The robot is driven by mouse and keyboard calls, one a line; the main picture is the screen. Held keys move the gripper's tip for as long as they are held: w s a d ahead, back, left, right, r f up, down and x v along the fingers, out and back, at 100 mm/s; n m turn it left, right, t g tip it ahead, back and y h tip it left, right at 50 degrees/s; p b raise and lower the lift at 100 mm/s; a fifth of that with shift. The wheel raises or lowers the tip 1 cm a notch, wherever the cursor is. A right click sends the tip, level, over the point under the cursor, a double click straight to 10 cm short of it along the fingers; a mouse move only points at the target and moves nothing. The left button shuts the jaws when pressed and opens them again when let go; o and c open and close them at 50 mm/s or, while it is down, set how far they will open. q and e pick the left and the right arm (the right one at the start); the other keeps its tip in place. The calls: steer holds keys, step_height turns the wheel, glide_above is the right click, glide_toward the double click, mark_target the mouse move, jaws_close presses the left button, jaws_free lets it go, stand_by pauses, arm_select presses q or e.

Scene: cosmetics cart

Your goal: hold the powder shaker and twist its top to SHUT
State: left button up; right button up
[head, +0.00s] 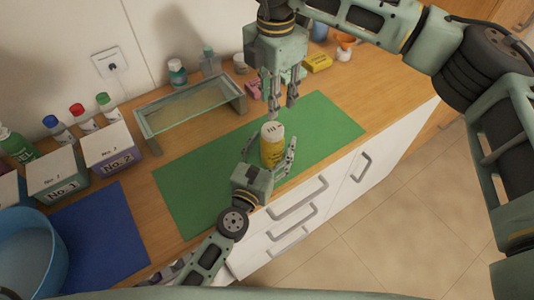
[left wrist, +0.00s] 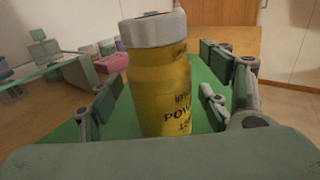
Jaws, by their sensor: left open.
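The powder shaker (head: 272,150) is a yellow bottle with a pale grey top, standing upright on the green mat (head: 193,178). My left gripper (head: 270,156) is open around its body, with a finger on each side. In the left wrist view the shaker (left wrist: 161,88) stands between the open fingers (left wrist: 165,95), with gaps visible on both sides. My right gripper (head: 283,112) points down from above, its fingertips just above and behind the shaker's top. Its fingers look somewhat apart with nothing between them. The marking on the top is too small to read.
A glass-topped stand (head: 190,105) is behind the mat. Bins No. 1 (head: 57,187) and No. 2 (head: 113,160), a blue mat (head: 100,235) and a blue basin (head: 25,250) are at left. Small bottles and boxes line the back. The right of the green mat is clear.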

arm_select(q)
steer(key=shift+w+d, duration=0.1)
steer(key=shift+w, duration=0.15)
